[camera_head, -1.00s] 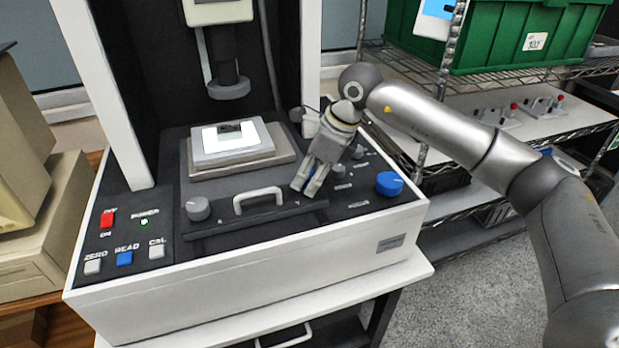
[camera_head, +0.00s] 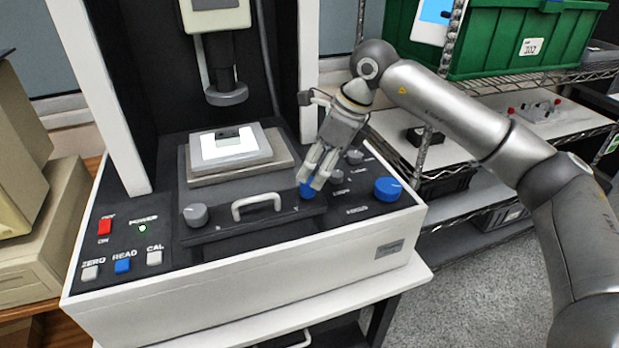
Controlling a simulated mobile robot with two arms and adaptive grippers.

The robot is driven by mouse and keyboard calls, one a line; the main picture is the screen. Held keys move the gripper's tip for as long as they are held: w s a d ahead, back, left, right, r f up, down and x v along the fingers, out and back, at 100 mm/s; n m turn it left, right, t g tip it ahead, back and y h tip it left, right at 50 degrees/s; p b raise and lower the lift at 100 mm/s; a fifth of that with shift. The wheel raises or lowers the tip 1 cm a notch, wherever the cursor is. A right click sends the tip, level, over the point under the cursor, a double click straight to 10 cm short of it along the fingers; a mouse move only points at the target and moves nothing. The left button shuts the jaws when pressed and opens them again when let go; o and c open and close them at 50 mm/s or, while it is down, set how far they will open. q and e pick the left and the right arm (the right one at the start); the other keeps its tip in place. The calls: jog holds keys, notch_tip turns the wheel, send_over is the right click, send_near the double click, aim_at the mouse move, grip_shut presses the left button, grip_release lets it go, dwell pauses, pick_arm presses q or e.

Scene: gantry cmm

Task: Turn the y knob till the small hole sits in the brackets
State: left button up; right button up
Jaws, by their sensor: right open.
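A small blue knob (camera_head: 306,190) sits at the right end of the black stage front, partly hidden by my right gripper (camera_head: 311,183). It is likely the y knob; its label is too small to read. My right gripper points down at it, open, with its fingertips at the knob; I cannot tell whether they touch it. A grey knob (camera_head: 195,215) is at the left end of the same front. The stage carries a light plate (camera_head: 208,152) with a bright patch and a dark mark. I cannot make out the small hole or the brackets. My left gripper is not in view.
A handle (camera_head: 256,203) stands up between the two knobs. A larger blue knob (camera_head: 388,188) and small grey knobs are on the right panel. The dark probe column (camera_head: 227,92) hangs above the plate. A wire shelf with a green crate (camera_head: 510,40) stands behind my right arm.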

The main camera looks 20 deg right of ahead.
jog(key=v, duration=0.7)
dwell(0.3)
